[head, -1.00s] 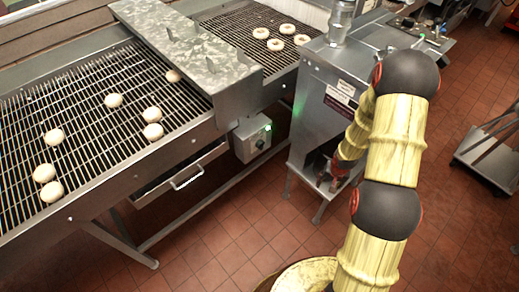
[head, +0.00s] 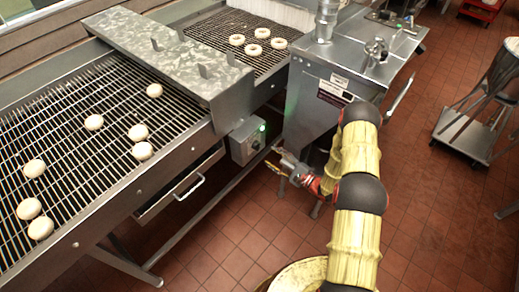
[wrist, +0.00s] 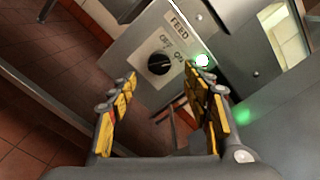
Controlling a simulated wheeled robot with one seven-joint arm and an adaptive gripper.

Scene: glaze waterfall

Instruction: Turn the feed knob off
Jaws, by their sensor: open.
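The feed knob (wrist: 159,63) is a round black dial on a grey control box (wrist: 140,42). The plate is printed FEED, with OFF and ON marks beside the knob. The knob's pointer is too small to read. A green light (wrist: 203,61) glows beside it. In the head view, the control box (head: 246,142) hangs under the conveyor edge, with its green light lit. My gripper (head: 282,166) is just right of and below the box. In the wrist view, my gripper (wrist: 161,78) is open and empty, its yellow-padded fingers spread either side of the knob's line, apparently short of it.
A steel machine (head: 325,100) stands right of the box, close to my arm. A drawer with a handle (head: 188,187) and a frame rail lie left and below. The conveyor grate (head: 75,130) carries several dough rounds. The tiled floor in front is open.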

